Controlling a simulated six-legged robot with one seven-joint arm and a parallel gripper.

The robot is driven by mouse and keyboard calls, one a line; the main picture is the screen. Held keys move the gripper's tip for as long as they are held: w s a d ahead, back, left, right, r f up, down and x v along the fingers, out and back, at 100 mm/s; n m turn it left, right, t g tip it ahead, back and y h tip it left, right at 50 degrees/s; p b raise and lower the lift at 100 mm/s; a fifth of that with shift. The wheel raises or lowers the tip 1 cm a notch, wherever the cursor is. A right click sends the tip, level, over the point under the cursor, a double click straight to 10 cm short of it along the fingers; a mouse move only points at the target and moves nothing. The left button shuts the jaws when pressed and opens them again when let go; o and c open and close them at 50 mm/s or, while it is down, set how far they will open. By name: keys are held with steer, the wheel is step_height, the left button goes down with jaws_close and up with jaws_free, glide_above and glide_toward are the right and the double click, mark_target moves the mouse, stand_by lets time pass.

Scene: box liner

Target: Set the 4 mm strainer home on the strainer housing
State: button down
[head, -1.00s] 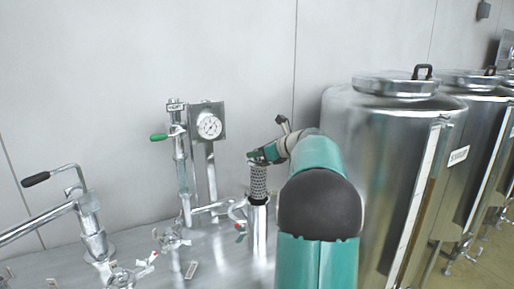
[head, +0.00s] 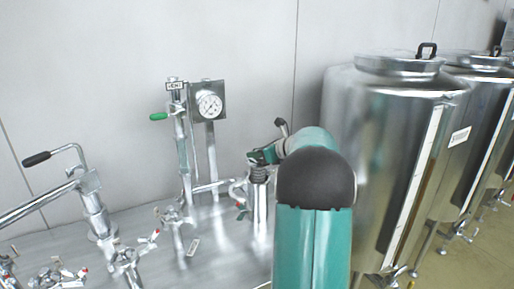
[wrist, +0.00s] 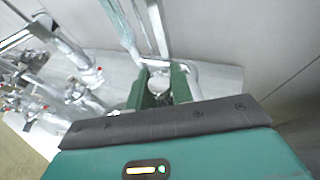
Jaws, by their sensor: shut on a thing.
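The strainer (head: 258,173) is a dark, perforated metal cylinder. In the head view only a short upper part of it shows, above the mouth of the upright steel strainer housing (head: 260,212); the rest appears to be inside. My gripper (head: 262,156) is shut on the strainer's top end, just above the housing. In the wrist view the green fingers of my gripper (wrist: 163,88) stand on either side of a pale rounded piece. The strainer looks upright. Whether it is seated cannot be told.
A gauge (head: 210,106) and a green-handled valve (head: 159,116) stand behind and left of the housing. Small valves (head: 173,214) and a black-handled lever (head: 37,158) stand further left on the steel table (head: 208,240). A large steel tank (head: 390,150) stands close on the right.

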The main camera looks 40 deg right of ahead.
mark_target(258, 170)
steer(key=shift+f, duration=3.05)
steer(key=shift+f, duration=0.25)
steer(key=c, duration=1.2)
jaws_free()
steer(key=shift+o, duration=0.3)
steer(key=shift+f, duration=0.15)
steer(key=shift+s, duration=0.15)
steer(key=v, duration=1.3)
steer(key=shift+s+r, duration=0.2)
steer(key=shift+s, duration=0.05)
